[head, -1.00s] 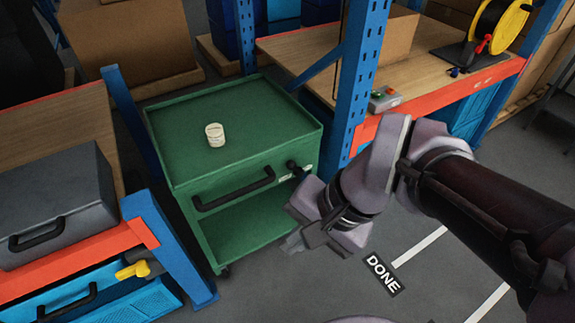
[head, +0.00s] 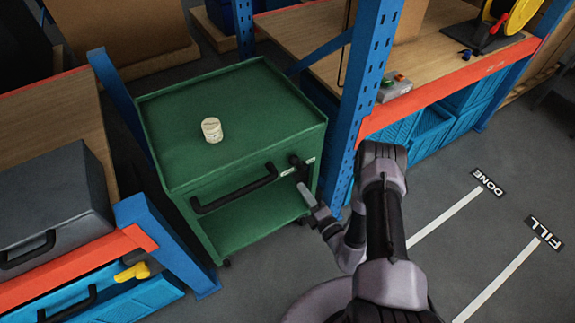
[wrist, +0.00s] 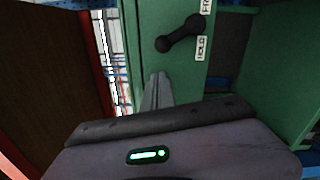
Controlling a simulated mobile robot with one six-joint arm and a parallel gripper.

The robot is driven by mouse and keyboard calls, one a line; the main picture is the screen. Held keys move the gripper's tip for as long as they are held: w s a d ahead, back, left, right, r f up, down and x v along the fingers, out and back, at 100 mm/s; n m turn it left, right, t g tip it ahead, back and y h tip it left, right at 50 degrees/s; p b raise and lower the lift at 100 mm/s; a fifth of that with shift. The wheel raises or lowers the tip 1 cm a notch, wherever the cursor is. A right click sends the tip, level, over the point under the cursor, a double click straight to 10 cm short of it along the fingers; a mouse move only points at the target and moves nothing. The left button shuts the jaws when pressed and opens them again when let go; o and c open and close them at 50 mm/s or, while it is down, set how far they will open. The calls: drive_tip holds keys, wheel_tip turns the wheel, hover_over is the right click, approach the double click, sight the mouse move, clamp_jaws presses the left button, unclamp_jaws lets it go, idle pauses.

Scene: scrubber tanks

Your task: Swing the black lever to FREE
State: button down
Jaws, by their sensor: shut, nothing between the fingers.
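The black lever (wrist: 180,34) is on the front face of the green cart (head: 240,137), near its right edge. In the wrist view the lever slants, its round end low at left and its other end up at right. A label reading FR..., cut off by the frame, sits at the top right, and a label that seems to read HOLD (wrist: 201,48) sits below it. The lever also shows in the head view (head: 299,163). My gripper (wrist: 158,80) is shut and empty, below the lever and apart from it in the wrist view. In the head view my gripper (head: 304,190) is just below the lever.
A black drawer handle (head: 235,190) sticks out left of the lever. A white cylinder (head: 212,130) stands on the cart top. A blue rack post (head: 362,90) rises close on the right. The floor by the DONE marking (head: 487,182) is clear.

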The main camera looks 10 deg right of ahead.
drive_tip(key=shift+s+d+f+m+h, duration=0.25)
drive_tip(key=shift+f+m+h, duration=0.05)
drive_tip(key=shift+f, duration=0.2)
drive_tip(key=b, duration=0.3)
approach(284, 159)
drive_tip(key=x, duration=0.4)
drive_tip(key=shift+a+f, duration=0.2)
drive_tip(key=shift+a, duration=0.05)
drive_tip(key=shift+w+d+r, duration=0.1)
drive_tip(key=shift+r, duration=0.05)
